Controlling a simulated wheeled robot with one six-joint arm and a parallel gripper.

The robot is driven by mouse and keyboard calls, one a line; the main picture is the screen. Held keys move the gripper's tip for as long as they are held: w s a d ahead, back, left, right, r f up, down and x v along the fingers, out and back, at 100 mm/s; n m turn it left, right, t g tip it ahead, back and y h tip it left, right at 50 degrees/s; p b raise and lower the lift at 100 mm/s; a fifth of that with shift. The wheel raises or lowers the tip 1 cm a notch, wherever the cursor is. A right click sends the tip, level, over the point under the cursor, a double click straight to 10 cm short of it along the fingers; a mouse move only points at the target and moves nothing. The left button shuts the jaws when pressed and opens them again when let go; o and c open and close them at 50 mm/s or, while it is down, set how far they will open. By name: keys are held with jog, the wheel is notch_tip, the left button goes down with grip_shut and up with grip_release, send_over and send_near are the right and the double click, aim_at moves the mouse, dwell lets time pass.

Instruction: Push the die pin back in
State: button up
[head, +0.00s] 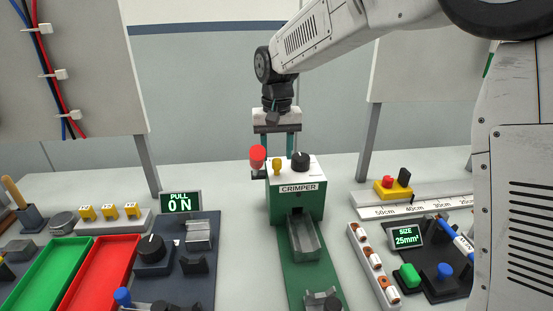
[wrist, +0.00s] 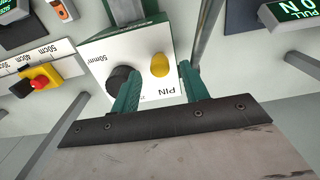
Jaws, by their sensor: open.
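The green crimper (head: 297,205) has a white top and stands on a green base strip in the middle of the table. The yellow die pin (head: 277,166) stands upright on its top, left of a black knob (head: 301,160). In the wrist view the yellow pin (wrist: 159,65) shows beside the lettering "PIN". My gripper (head: 277,152) is over the back of the crimper, pointing down. In the wrist view its two teal fingers are apart, with the pin appearing between their tips and the black knob by the left finger. I cannot tell whether either finger touches the pin.
A red knob (head: 257,158) rises at the crimper's left side. A "PULL ON" tester (head: 181,203) stands to the left, near red and green trays. A "SIZE 25mm²" unit (head: 407,237) and a strip of lugs (head: 373,265) lie to the right.

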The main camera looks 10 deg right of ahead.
aim_at(277, 160)
jog(key=shift+r, duration=2.35)
jog(key=shift+n+g, duration=0.4)
jog(key=shift+n, duration=0.2)
jog(key=s+f, duration=0.1)
jog(key=s+d, duration=0.1)
jog(key=s+f, duration=0.1)
jog(key=s, duration=0.1)
jog(key=shift+d+f, duration=0.3)
jog(key=s+d, duration=0.5)
jog(key=s, duration=0.5)
jog(key=s+d+t, duration=0.1)
jog(key=s+d, duration=0.5)
jog(key=s, duration=0.4)
jog(key=s+d+m+t, duration=0.1)
jog(key=s+d, duration=0.5)
jog(key=s, duration=0.5)
jog(key=shift+r, duration=0.15)
